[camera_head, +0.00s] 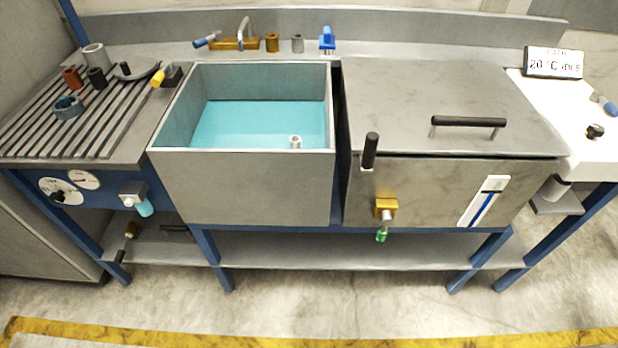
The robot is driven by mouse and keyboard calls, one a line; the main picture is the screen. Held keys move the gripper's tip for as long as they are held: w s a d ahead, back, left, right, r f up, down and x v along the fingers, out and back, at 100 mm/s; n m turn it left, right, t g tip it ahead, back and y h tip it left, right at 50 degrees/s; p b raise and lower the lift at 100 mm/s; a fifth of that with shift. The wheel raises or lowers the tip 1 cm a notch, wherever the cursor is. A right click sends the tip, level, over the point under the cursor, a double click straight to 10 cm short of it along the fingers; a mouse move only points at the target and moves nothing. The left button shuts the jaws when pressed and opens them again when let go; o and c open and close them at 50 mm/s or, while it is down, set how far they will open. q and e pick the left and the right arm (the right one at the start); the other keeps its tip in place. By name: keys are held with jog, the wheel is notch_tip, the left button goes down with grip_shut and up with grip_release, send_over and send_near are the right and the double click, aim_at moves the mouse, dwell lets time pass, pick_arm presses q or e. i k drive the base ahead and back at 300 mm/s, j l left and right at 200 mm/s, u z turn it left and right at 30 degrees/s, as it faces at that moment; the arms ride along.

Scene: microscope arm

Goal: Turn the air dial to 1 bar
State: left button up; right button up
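The air dial is not labelled legibly. Two round white gauge faces sit on the blue front panel under the slatted drainboard at the left: a larger one (62,191) and a smaller one (85,179). A black knob (58,197) sits at the larger face. The scale marks and needle readings are too small to read. Neither of my grippers shows in this view.
A steel sink (243,185) with a teal bottom stands in the middle. A lidded steel tank (450,100) stands to its right. A grey nozzle with a teal tip (135,196) sticks out right of the gauges. Loose fittings lie on the drainboard (105,140). The floor in front is clear.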

aim_at(58, 198)
jog(key=k+j, duration=0.1)
jog(key=k+u, duration=0.1)
jog(key=u, duration=1.5)
jog(key=i+j, duration=0.15)
jog(key=j, duration=0.2)
jog(key=i+j+z, duration=0.1)
jog(key=j, duration=0.25)
jog(key=i+j+z, duration=0.1)
jog(key=i+j, duration=0.15)
jog(key=j, duration=0.15)
